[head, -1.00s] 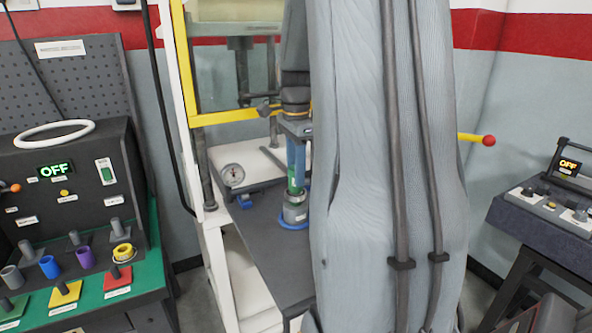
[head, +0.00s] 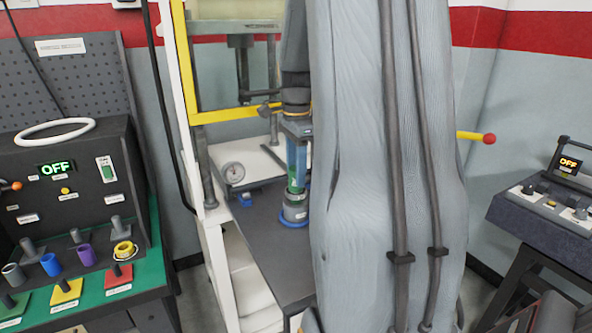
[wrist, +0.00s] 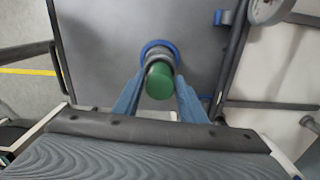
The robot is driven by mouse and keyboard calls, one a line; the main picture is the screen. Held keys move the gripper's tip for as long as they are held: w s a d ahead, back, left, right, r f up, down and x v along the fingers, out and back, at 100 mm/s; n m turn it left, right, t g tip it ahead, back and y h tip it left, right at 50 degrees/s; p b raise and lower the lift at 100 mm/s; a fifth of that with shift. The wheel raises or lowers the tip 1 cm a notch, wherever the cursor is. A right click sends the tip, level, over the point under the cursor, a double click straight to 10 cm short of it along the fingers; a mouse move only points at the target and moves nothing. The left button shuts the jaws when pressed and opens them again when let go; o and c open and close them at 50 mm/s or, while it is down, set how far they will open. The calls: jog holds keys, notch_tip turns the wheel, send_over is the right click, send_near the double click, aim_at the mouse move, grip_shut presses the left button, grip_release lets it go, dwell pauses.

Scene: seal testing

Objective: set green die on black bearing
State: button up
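The green die (head: 292,174) stands upright over the black bearing (head: 295,207) on the press table. In the wrist view the green die's round top (wrist: 160,82) shows, with the dark bearing (wrist: 157,57) just behind it inside a blue ring. My gripper (head: 297,188) points down over them, and its blue fingers stand on either side of the die. The die appears to rest on the bearing; the contact is partly hidden by the fingers.
The press frame (head: 190,60) with yellow edging rises behind. A green bench (head: 150,265) with coloured parts is at left, and a control box (head: 545,205) at right. My arm hides the middle.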

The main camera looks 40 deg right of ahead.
jog(key=shift+o, duration=0.5)
jog(key=o, duration=0.5)
jog(key=shift+r, duration=0.1)
notch_tip(320, 180, up, 9)
jog(key=p, duration=0.8)
jog(key=shift+r, duration=0.2)
jog(key=shift+f, duration=0.1)
jog(key=shift+a+f, duration=0.25)
jog(key=shift+a, duration=0.05)
jog(key=s+a+f+n+b, duration=0.2)
jog(key=a+f+n, duration=0.4)
jog(key=a, duration=0.3)
jog(key=s+a+f+n+t+b, duration=0.1)
jog(key=s+a+f+n+b, duration=0.2)
jog(key=a+f+n, duration=0.3)
jog(key=s+a+f+n+b, duration=0.3)
jog(key=a+f+n, duration=0.3)
jog(key=a, duration=0.6)
jog(key=shift+s+a+n, duration=0.1)
jog(key=shift+s+n, duration=0.15)
jog(key=shift+n, duration=1.15)
